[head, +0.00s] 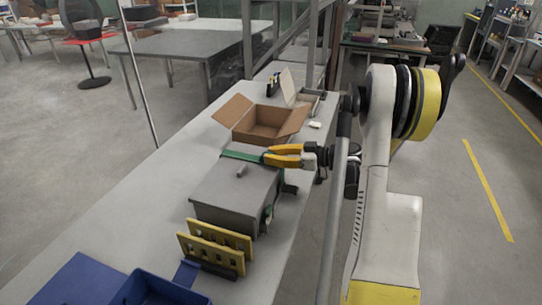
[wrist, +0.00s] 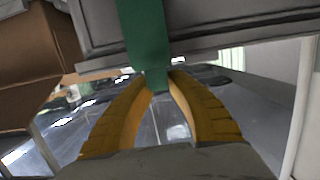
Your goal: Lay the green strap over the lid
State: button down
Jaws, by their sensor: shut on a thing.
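The grey lid (head: 225,190) tops a grey box on the long table, with a small handle-like piece standing on it. The green strap (head: 238,156) stretches across the far edge of the lid in the head view. My gripper (head: 264,156) has its yellow fingers beside the far right corner of the lid, shut on the strap's end. In the wrist view, the strap (wrist: 146,38) runs down past the box edge to the fingertips (wrist: 160,78). Whether the strap touches the lid along its length I cannot tell.
An open cardboard box (head: 265,122) stands just behind the grey box. Yellow slotted plates (head: 215,245) stand just in front of it. A blue bin (head: 150,288) sits at the near end. The table's left side (head: 140,200) is clear.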

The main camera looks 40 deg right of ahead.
jog(key=c, duration=1.3)
grip_release()
jog(key=shift+f, duration=0.15)
jog(key=shift+o, duration=0.2)
jog(key=v, duration=1.2)
